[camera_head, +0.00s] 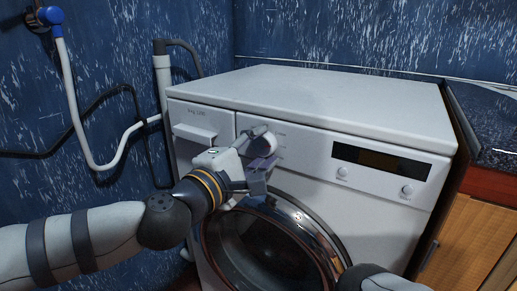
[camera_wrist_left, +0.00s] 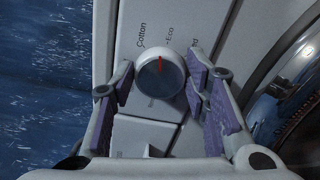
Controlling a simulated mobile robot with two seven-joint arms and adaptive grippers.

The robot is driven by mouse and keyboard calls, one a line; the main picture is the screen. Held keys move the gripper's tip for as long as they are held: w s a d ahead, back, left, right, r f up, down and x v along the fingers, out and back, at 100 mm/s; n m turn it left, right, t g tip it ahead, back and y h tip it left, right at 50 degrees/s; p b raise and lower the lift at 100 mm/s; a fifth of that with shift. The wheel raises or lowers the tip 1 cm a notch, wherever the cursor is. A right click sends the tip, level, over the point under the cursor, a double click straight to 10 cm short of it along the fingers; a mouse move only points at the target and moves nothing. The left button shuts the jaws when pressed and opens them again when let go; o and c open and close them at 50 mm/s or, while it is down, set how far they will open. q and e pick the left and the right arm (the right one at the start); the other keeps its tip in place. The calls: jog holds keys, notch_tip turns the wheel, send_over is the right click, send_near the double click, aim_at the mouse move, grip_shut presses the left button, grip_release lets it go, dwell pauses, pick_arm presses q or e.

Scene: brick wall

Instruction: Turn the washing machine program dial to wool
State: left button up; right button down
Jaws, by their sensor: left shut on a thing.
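The washing machine (camera_head: 310,95) stands against the wall, with its program dial (camera_head: 268,143) on the front panel. My left gripper (camera_head: 262,150) is at the dial, partly covering it. No wool label is readable. My right gripper is not in view.
The round glass door (camera_head: 265,240) is below the panel. A dark display (camera_head: 381,161) and two small knobs are right of the dial. A wooden cabinet (camera_head: 470,240) stands close on the right. Hoses (camera_head: 100,165) hang on the left wall.

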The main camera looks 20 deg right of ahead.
pick_arm(q)
jog(key=m, duration=0.5)
jog(key=shift+m, duration=0.3)
jog(key=m+p, duration=0.1)
jog(key=m, duration=0.3)
jog(key=shift+f+m, duration=0.1)
jog(key=shift+m, duration=0.2)
jog(key=m+p, duration=0.2)
jog(key=m, duration=0.3)
jog(key=shift+w, duration=0.1)
jog(key=shift+a+f+m+p, duration=0.15)
jog(key=shift+m+p, duration=1.2)
jog(key=shift+m, duration=1.35)
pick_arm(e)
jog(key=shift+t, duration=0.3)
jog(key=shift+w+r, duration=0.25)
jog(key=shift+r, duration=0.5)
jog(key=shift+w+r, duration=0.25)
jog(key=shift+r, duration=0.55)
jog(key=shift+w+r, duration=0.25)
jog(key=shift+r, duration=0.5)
pick_arm(q)
jog(key=shift+w, duration=0.1)
jog(key=o, duration=1.1)
jog(key=shift+f, duration=0.1)
